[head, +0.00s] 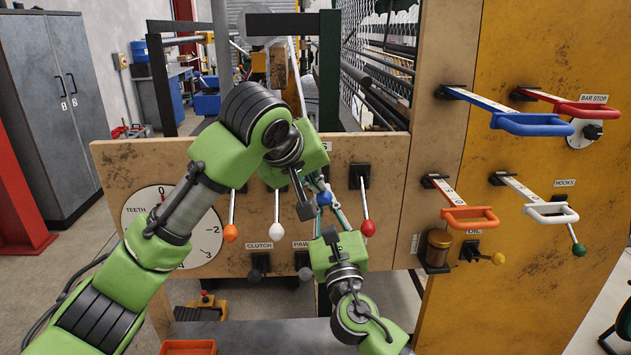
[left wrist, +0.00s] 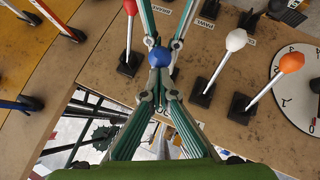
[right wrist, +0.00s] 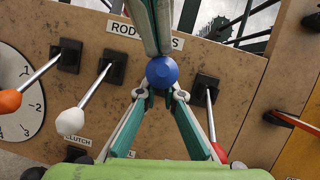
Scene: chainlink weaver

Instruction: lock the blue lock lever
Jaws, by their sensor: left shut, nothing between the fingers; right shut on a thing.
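The blue lock lever's round knob (head: 323,198) shows in the head view between the white and red levers, with both grippers crowding it. Its shaft is hidden, so I cannot tell its tilt. My right gripper (head: 327,207) comes from below and is shut on the blue lever at the knob. The knob (right wrist: 162,72) shows at its fingertips (right wrist: 161,97) in the right wrist view. My left gripper (head: 316,183) comes from above and is shut and empty close to the knob. In the left wrist view the knob (left wrist: 159,57) is just beyond its fingertips (left wrist: 159,82).
The orange lever (head: 231,232), white lever (head: 276,230) and red lever (head: 368,228) stand on the same wooden panel (head: 130,165). A dial (head: 150,200) is at the left. Blue, red, orange and white handles (head: 530,124) stick out at the right.

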